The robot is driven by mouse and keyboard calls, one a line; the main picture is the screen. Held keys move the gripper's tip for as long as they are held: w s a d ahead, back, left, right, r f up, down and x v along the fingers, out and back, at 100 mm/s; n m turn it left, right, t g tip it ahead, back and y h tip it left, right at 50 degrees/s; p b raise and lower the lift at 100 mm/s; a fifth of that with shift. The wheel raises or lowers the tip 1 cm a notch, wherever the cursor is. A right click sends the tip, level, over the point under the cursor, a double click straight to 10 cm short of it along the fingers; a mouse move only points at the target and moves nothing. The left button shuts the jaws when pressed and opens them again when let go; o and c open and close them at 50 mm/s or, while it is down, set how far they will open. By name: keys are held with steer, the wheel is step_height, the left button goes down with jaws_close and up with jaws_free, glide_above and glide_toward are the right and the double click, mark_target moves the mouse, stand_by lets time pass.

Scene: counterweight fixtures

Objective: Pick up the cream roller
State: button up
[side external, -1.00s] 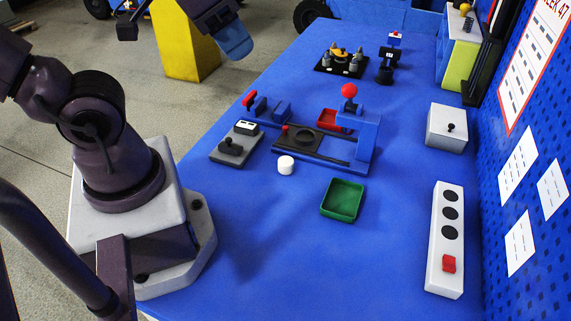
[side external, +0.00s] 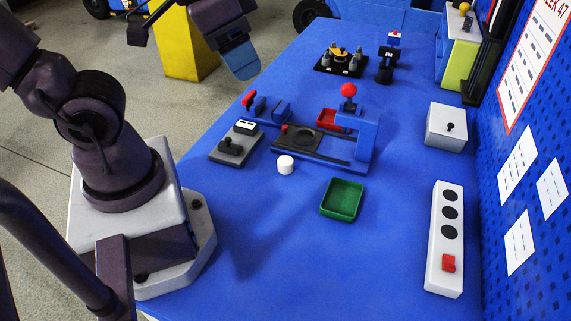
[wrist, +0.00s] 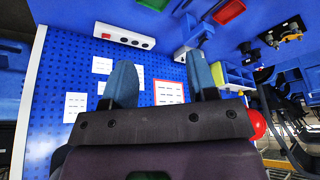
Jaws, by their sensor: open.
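The cream roller (side external: 285,165) is a short, pale upright cylinder on the blue table, just in front of the blue and black fixture (side external: 330,140). I cannot make it out in the wrist view. My gripper (side external: 240,62) is high at the upper left of the side view, well away from the roller. Its two blue fingers stand apart in the wrist view (wrist: 163,80), with nothing between them.
A green tray (side external: 342,200) lies right of the roller. A grey switch block (side external: 236,144) stands to its left. The fixture carries a red ball knob (side external: 348,90). A white panel (side external: 446,240) and grey box (side external: 446,127) stand at the right. The front table is clear.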

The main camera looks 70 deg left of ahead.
steer(key=w+d+f+m+g+y, duration=0.1)
steer(key=w+f+m+g, duration=0.15)
steer(key=f, duration=0.25)
steer(key=w+d+f+m+g+y, duration=0.1)
steer(key=d+f+m+g+y, duration=0.15)
steer(key=f, duration=0.25)
steer(key=m+g+y, duration=0.1)
steer(key=m+y, duration=0.8)
steer(key=m, duration=0.1)
glide_toward(286, 161)
steer(key=s+d, duration=0.2)
steer(key=s, duration=0.1)
steer(key=s+d, duration=0.1)
steer(key=s, duration=0.1)
steer(key=shift+d+f, duration=0.1)
steer(key=shift+f, duration=0.25)
steer(key=w+m+t+y, duration=0.1)
steer(key=w+m, duration=0.1)
steer(key=w, duration=0.1)
steer(key=shift+t, duration=0.4)
steer(key=shift+w+a+m+y, duration=0.2)
steer(key=shift+a+m+y, duration=0.05)
steer(key=shift+a+m, duration=0.1)
steer(key=x, duration=0.7)
steer(key=shift+a, duration=0.1)
steer(key=shift+x, duration=2.65)
steer(key=shift+w+r, duration=0.15)
steer(key=c, duration=0.7)
